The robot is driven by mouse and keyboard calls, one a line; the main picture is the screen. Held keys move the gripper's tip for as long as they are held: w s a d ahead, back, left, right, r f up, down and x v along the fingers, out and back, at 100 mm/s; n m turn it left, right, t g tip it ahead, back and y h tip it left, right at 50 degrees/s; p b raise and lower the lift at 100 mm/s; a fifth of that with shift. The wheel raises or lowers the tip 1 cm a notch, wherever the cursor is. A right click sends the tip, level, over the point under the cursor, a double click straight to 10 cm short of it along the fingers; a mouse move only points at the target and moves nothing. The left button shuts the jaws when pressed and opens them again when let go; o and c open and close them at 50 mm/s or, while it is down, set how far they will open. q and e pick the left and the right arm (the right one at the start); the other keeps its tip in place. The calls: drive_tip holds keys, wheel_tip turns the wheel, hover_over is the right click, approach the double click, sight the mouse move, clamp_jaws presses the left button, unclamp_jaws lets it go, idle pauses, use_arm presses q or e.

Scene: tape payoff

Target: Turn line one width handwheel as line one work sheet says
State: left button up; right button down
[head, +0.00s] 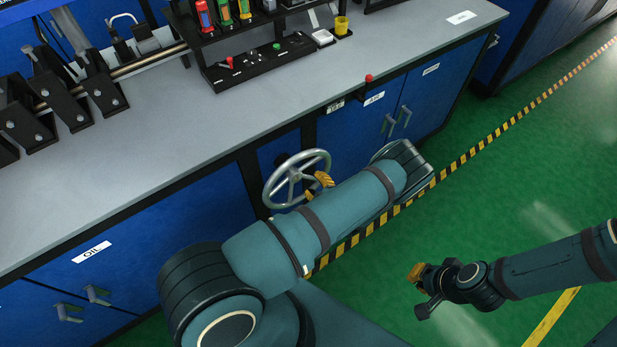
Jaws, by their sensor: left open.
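The width handwheel (295,177) is a grey metal wheel with spokes and a rim. It is mounted on the blue front of the bench, below the worktop. My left gripper (318,184) is at the wheel's lower right rim, with its yellow fingertips apart. I cannot tell whether the fingers straddle the rim or touch it, and my forearm hides the rest of the gripper. My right gripper (418,284) hangs over the green floor at the right, away from the wheel; its finger gap is unclear. I cannot make out a work sheet in this view.
The grey worktop (190,130) carries a roller shaft on black brackets (60,95) and a black control strip (270,63). A red knob (369,78) sits at the bench edge. Cabinet handles (398,120) stick out at right. The green floor (500,190) is clear.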

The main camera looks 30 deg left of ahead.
sight(310, 178)
use_arm(q)
drive_tip(key=shift+x, duration=2.3)
clamp_jaws()
